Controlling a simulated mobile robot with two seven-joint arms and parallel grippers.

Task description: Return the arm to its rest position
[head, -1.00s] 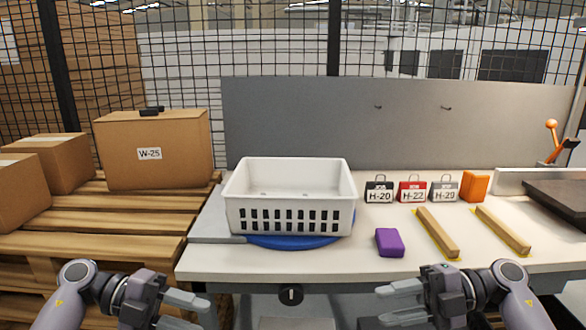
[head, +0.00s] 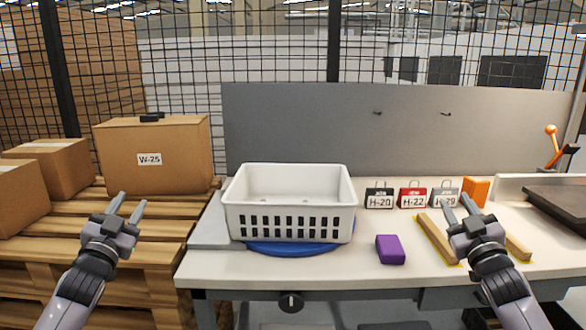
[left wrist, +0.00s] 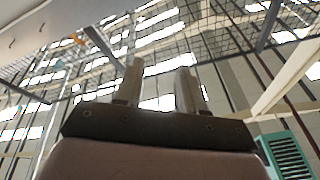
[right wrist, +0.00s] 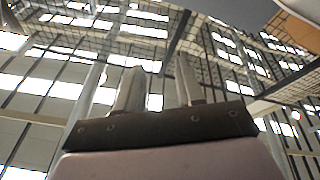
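My left gripper (head: 126,208) is raised in front of the wooden pallets, left of the table, with its fingers pointing up. Its two fingers stand apart with nothing between them, as the left wrist view (left wrist: 160,85) also shows. My right gripper (head: 459,212) is raised in front of the table's right part, fingers pointing up. Its fingers are apart and empty, also in the right wrist view (right wrist: 160,85). In the head view it covers part of the wooden strips and of the H-29 tag. Both wrist cameras face the ceiling and mesh fence.
A white basket (head: 290,220) sits on a blue disc (head: 295,249) on the table. A purple block (head: 390,249), wooden strips (head: 434,238), H-20 (head: 379,198) and H-22 (head: 411,198) tags and an orange block (head: 476,191) lie to its right. Carton W-25 (head: 180,175) stands on the pallets.

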